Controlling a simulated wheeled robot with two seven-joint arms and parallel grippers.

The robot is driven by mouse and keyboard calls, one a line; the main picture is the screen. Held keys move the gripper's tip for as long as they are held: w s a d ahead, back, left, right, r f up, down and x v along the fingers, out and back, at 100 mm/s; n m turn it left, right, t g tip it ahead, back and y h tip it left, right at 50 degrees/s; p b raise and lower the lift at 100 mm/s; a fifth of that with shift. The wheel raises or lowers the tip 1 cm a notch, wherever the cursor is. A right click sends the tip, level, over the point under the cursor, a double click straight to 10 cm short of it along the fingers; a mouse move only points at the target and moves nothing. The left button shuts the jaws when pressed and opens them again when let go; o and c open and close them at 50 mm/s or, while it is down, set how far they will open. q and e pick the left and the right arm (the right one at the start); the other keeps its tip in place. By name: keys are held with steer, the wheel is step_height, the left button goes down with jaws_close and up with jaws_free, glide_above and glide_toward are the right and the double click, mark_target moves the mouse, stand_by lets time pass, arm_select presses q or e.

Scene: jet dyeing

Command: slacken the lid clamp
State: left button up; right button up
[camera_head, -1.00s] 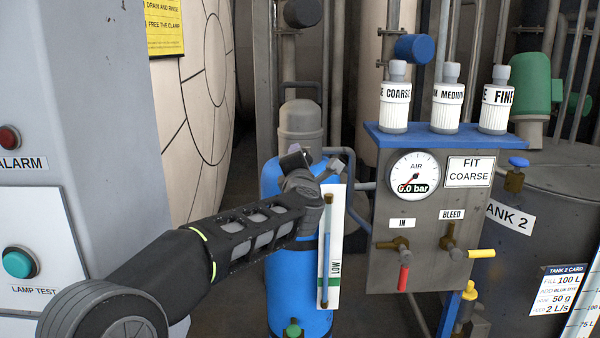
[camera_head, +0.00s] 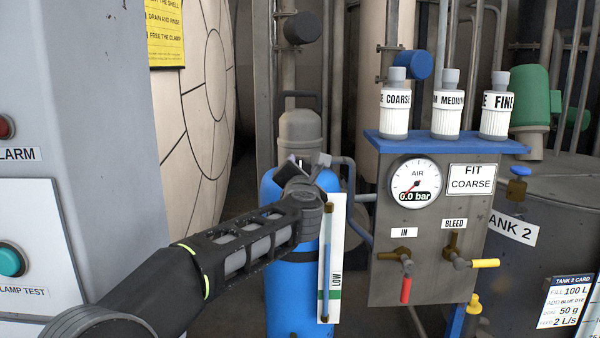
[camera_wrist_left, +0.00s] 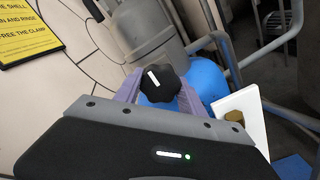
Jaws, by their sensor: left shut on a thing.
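A black round knob (camera_wrist_left: 163,82) with a white pointer mark sits between the two pale purple fingers of my left gripper in the left wrist view. The fingers are shut on it from both sides. In the head view my left gripper (camera_head: 306,163) is at the top of the blue vessel (camera_head: 292,270), and the knob is hidden behind it. The blue vessel also shows behind the knob in the left wrist view (camera_wrist_left: 207,80). I cannot tell from these views how the knob joins the vessel. My right gripper is not in view.
A white gauge strip marked LOW (camera_head: 332,270) stands close to my left wrist. To the right is a grey panel (camera_head: 435,235) with an air gauge (camera_head: 417,187) reading 0.0 bar and two valves. A grey cabinet (camera_head: 90,130) stands at the left.

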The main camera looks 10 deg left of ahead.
arm_select(q)
steer(key=o, duration=1.4)
steer(key=shift+c, duration=0.2)
steer(key=v, duration=0.7)
steer(key=shift+s+b, duration=0.35)
steer(key=shift+b, duration=0.1)
steer(key=shift+d, duration=0.1)
